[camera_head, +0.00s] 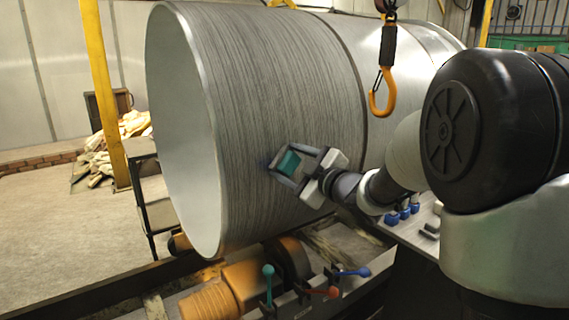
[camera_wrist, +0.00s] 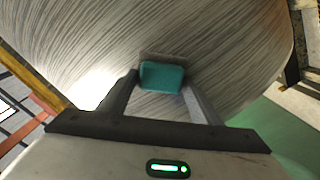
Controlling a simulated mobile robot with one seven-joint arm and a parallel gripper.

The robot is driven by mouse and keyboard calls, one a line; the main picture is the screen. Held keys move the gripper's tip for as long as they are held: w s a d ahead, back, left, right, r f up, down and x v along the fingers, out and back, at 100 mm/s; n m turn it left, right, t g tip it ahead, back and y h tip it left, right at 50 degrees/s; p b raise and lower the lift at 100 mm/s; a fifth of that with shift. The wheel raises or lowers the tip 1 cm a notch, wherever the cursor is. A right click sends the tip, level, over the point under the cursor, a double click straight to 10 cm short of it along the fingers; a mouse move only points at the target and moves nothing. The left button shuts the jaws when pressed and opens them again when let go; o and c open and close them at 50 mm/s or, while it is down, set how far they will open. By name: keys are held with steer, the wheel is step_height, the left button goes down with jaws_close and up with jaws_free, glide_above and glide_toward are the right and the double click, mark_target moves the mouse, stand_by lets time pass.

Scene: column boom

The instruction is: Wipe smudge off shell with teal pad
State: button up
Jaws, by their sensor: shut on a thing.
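The shell (camera_head: 285,95) is a large grey metal cylinder lying on its side, with fine brushed lines around it and an open end facing left. It fills the upper part of the wrist view (camera_wrist: 215,35). My gripper (camera_head: 290,165) is shut on the teal pad (camera_head: 288,162) at the shell's lower near side. In the wrist view the teal pad (camera_wrist: 161,76) sits between the two fingertips, against or very close to the shell; I cannot tell if it touches. A faint bluish dark patch (camera_head: 263,163) shows on the shell just left of the gripper, perhaps the smudge.
An orange hook (camera_head: 381,92) hangs in front of the shell, above right of my gripper. Below are an orange motor-like roller unit (camera_head: 235,290) and levers with teal (camera_head: 268,271), red (camera_head: 332,292) and blue (camera_head: 362,271) knobs. A yellow post (camera_head: 105,95) stands at left.

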mark_target(301, 160)
steer(key=shift+w+d+p, duration=0.15)
steer(key=shift+w+d, duration=0.3)
steer(key=shift+d, duration=0.2)
steer(key=shift+w+d+p, duration=0.15)
steer(key=shift+w+d, duration=0.25)
steer(key=shift+d, duration=0.25)
steer(key=shift+w, duration=0.15)
steer(key=shift+s+a+b, duration=0.65)
steer(key=shift+s+a, duration=0.1)
steer(key=shift+a, duration=0.3)
steer(key=shift+s+a+b, duration=0.7)
steer(key=shift+s+a, duration=0.05)
steer(key=shift+a, duration=0.25)
steer(key=shift+s+a+b, duration=0.65)
steer(key=shift+s+a, duration=0.1)
steer(key=shift+a, duration=0.3)
steer(key=shift+s+a+f+b, duration=0.1)
steer(key=shift+s+a+b, duration=0.25)
steer(key=shift+a, duration=0.1)
steer(key=shift+s+a+b, duration=0.2)
steer(key=shift+a+b, duration=0.1)
steer(key=shift+a, duration=0.15)
steer(key=shift+s+a+b, duration=0.3)
steer(key=shift+s+a, duration=0.15)
steer(key=shift+a, duration=0.3)
steer(key=shift+v, duration=3)
steer(key=shift+d, duration=0.1)
steer(key=shift+p+v, duration=0.45)
steer(key=shift+v, duration=1)
